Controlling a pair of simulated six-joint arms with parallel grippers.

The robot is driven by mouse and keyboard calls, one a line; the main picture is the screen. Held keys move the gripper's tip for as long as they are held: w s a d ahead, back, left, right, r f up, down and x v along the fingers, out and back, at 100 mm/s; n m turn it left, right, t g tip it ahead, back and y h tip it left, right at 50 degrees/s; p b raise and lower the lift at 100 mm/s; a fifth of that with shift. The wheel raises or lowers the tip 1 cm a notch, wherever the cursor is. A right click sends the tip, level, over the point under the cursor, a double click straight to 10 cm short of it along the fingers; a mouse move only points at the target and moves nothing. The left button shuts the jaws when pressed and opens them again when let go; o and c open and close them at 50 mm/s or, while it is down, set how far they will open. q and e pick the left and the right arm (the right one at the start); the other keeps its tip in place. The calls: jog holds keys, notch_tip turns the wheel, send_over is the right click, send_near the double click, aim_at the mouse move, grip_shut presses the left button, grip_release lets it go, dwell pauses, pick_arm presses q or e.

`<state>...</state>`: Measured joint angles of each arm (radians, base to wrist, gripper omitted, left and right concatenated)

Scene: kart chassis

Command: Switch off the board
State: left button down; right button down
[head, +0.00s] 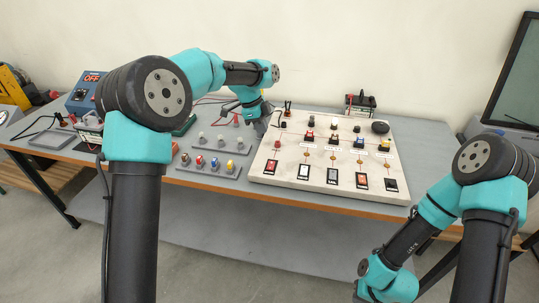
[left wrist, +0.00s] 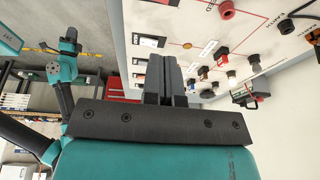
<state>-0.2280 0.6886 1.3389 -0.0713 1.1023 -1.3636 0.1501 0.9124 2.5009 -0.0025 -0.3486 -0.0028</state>
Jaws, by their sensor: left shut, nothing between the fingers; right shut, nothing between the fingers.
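The board (head: 340,200) is a white slanted panel on the bench with red lines, several coloured knobs or switches and a front row of small framed plates. A large black round part (head: 380,127) sits at its far right, and a red part (head: 271,166) near its left edge. My left gripper (head: 262,128) is shut and empty by the board's far left corner. In the left wrist view its closed fingers (left wrist: 164,72) point at the board (left wrist: 190,12), with a red socket (left wrist: 227,14) nearby; contact cannot be told. My right gripper is out of the head view, below the bottom edge.
Grey strips with several coloured knobs (head: 208,166) lie left of the board. A blue box marked OFF (head: 88,92) stands at the bench's left end. A dark screen (head: 515,75) is at the right.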

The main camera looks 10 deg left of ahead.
aim_at(272, 163)
pick_arm(q)
jog(key=shift+f, duration=0.15)
jog(key=x, duration=0.9)
jog(key=a+x, duration=0.1)
jog(key=x, duration=0.3)
jog(key=shift+w+f, duration=0.25)
jog(key=shift+f, duration=0.2)
